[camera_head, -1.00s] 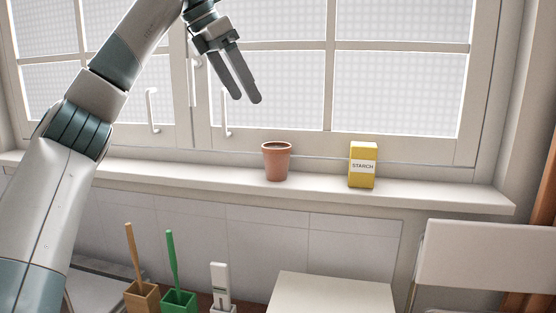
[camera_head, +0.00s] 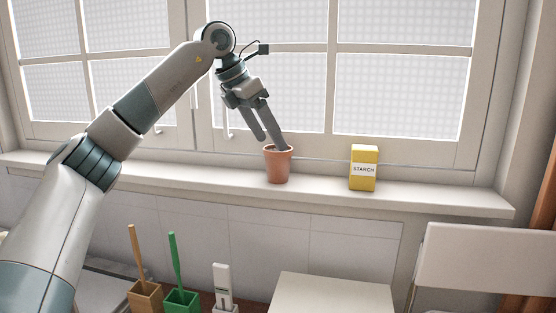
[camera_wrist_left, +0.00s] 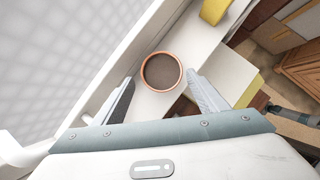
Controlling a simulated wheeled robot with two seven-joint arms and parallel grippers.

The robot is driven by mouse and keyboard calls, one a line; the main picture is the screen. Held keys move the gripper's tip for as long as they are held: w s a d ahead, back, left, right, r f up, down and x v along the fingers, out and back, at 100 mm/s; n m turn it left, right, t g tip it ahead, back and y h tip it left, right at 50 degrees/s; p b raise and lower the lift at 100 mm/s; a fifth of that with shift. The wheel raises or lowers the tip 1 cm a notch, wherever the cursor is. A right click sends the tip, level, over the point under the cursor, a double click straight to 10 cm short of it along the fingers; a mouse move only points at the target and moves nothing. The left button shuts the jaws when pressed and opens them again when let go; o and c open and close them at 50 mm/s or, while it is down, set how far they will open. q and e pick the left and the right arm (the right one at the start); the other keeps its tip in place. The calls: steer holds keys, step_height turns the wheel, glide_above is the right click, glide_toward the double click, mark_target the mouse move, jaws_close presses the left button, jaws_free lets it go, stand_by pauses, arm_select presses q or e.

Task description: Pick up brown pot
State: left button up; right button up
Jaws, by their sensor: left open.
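The brown pot (camera_head: 278,168) is a small terracotta pot that stands upright on the windowsill. In the left wrist view I look down on the brown pot (camera_wrist_left: 162,72), with its orange rim around a dark brown inside. My left gripper (camera_head: 271,145) is open and empty, pointing down just above the pot. In the head view one finger overlaps the pot's rim. In the left wrist view the pot appears between the tips of the open left gripper (camera_wrist_left: 161,77); I cannot tell whether a finger touches it. My right gripper is not in view.
A yellow starch box (camera_head: 363,170) stands on the windowsill (camera_head: 440,193) to the right of the pot, with a gap between. Window frames and handles (camera_head: 229,121) rise behind. Below the sill are brushes in holders (camera_head: 181,299) and a pale box (camera_head: 335,292).

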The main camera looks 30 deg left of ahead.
mark_target(275, 148)
arm_select(q)
steer(key=shift+w+f, duration=0.1)
steer(key=shift+f, duration=0.2)
steer(key=shift+w+d+f+p, duration=0.2)
steer(key=shift+f+p, duration=0.05)
steer(key=shift+p, duration=0.1)
steer(key=p+x, duration=0.1)
steer(key=x, duration=0.2)
steer(key=shift+d+p, duration=0.15)
steer(key=shift+p, duration=0.15)
steer(key=shift+w+d+f, duration=0.15)
steer(key=shift+w+f, duration=0.1)
steer(key=shift+f, duration=0.4)
steer(key=c, duration=1)
